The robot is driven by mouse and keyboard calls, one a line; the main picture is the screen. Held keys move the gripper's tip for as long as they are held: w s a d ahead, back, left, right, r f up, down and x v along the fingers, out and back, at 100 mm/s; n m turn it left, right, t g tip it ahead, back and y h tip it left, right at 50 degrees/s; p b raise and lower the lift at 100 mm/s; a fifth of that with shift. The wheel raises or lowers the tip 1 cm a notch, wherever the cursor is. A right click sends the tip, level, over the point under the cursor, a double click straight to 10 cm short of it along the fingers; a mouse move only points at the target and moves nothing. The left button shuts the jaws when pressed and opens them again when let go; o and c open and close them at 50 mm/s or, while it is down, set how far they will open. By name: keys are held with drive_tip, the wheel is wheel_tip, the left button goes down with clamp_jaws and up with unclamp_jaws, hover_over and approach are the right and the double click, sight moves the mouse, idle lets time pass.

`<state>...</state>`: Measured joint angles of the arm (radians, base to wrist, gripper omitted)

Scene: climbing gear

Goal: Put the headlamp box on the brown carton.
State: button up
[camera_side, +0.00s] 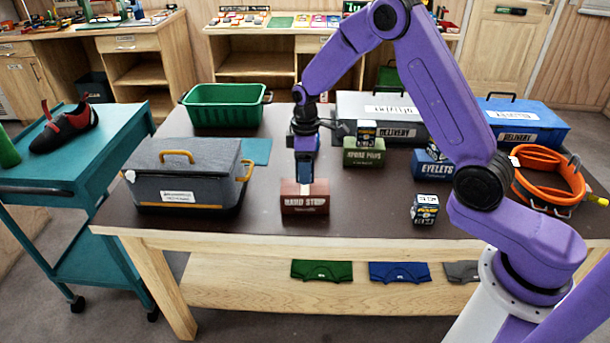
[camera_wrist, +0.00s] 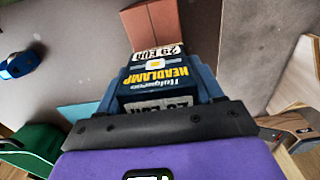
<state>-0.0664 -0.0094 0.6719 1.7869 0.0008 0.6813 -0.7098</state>
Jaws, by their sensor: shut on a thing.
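The headlamp box (camera_wrist: 156,76), dark blue with a yellow "HEADLAMP" label, is held in my gripper (camera_side: 304,160). In the side view the held box (camera_side: 305,172) is mostly a small dark shape at the fingertips. The brown carton (camera_side: 304,203), labelled "HARD STRIP", stands directly below it on the table. The brown carton also shows beyond the box in the wrist view (camera_wrist: 155,22). The box is at or just above the carton's top; I cannot tell whether they touch.
A grey case (camera_side: 186,177) stands left of the carton, and a green crate (camera_side: 224,108) behind. A green carton (camera_side: 363,158) with a small box on it and a blue "EYELETS" carton (camera_side: 432,170) stand to the right. A small box (camera_side: 425,209) sits at the front right.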

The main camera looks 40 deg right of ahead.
drive_tip(key=shift+w+f, duration=0.1)
drive_tip(key=shift+f, duration=1.55)
drive_tip(key=shift+f, duration=0.15)
drive_tip(key=o, duration=1.1)
